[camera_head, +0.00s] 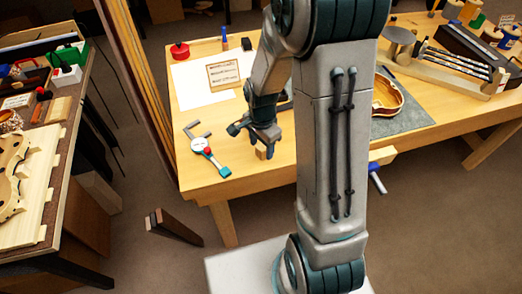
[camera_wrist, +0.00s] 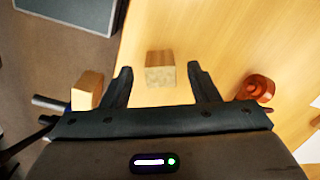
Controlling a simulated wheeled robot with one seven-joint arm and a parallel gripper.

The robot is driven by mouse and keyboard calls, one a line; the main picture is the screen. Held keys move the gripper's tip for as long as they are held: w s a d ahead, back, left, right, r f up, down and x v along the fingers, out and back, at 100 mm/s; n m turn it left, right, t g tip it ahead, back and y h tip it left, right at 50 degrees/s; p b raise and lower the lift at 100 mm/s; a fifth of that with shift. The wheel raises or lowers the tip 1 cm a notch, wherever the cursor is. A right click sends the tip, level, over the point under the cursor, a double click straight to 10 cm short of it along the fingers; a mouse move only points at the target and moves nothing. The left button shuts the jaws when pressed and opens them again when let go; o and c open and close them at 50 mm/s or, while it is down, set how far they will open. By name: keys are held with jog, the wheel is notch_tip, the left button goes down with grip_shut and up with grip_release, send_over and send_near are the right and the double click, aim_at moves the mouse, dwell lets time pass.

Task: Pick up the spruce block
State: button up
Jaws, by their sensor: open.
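The spruce block (camera_wrist: 160,69) is a small pale wooden block with a browner top, on the bench top. In the wrist view it shows centred between my two fingers, near the tips, with bare bench on either side. My gripper (camera_wrist: 159,72) is open and neither finger visibly touches the block. In the head view my gripper (camera_head: 260,141) points down over the bench's front part. The block (camera_head: 261,153) shows just below the fingers, partly hidden by them. I cannot tell how far the fingertips are above the bench.
A dial caliper (camera_head: 205,150) lies left of my gripper, near the front edge of the bench (camera_head: 240,183). A white sheet (camera_head: 195,88) lies behind it. A violin body (camera_head: 388,97) on a grey mat is at right. An orange-red round object (camera_wrist: 258,88) shows beside the right finger.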

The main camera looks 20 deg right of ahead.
jog(key=shift+f, duration=0.9)
jog(key=c, duration=1)
jog(key=shift+c, duration=0.2)
jog(key=shift+r, duration=0.15)
